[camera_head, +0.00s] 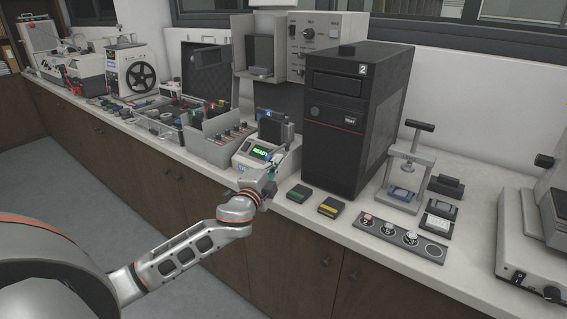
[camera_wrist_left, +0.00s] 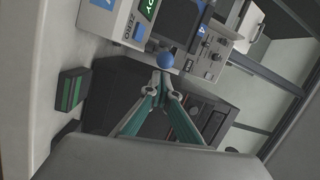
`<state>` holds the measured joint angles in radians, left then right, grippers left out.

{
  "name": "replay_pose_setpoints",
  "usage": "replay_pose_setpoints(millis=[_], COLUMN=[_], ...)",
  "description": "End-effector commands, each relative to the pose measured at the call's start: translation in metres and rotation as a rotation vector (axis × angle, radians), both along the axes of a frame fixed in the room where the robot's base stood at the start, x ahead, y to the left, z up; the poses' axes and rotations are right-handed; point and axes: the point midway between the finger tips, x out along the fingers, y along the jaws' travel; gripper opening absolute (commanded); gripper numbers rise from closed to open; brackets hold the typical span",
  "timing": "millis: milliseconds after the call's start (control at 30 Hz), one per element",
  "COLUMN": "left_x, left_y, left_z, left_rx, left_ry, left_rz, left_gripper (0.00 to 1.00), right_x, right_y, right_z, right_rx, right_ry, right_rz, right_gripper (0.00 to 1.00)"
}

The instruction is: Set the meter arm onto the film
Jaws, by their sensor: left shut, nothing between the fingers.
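The meter (camera_head: 262,152) is a white bench device with a green display reading READY, in front of the black tower. In the left wrist view part of its front (camera_wrist_left: 125,22) shows, with the word ZERO. A blue ball knob (camera_wrist_left: 165,61) shows just past my left fingertips; it may be the end of the meter arm, but I cannot tell. My left gripper (camera_head: 272,174) is at the meter's front right side. In the wrist view its fingers (camera_wrist_left: 160,82) converge, shut and empty; whether they touch the knob is unclear. I cannot make out the film. My right gripper is out of view.
The black tower marked 2 (camera_head: 353,125) stands close right of the meter. Green (camera_head: 299,193) and yellow-striped (camera_head: 331,207) black blocks lie near the counter's front edge. A grey sample strip (camera_head: 401,239) and a small press (camera_head: 407,180) are farther right. A parts bin (camera_head: 218,147) stands left.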

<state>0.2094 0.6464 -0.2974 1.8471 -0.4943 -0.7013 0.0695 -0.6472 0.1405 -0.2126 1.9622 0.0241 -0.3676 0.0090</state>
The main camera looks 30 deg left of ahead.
Motion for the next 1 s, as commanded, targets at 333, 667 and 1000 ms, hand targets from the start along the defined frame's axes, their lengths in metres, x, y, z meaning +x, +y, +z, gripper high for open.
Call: replay_pose_setpoints(millis=[333,667,1000], left_x=[-0.004,-0.004,-0.008], left_y=[0.007,0.009,0.032], left_z=[-0.002,-0.002,-0.004], left_rx=[0.000,0.002,0.004], left_ry=[0.000,0.001,0.004], left_rz=[-0.001,-0.019,-0.183], left_gripper=[0.00,0.00,0.00], right_x=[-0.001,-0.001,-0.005], right_y=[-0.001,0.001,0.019], right_z=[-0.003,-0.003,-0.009], right_rx=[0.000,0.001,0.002], right_ry=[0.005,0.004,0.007], right_rz=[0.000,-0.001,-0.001], right_gripper=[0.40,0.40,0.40])
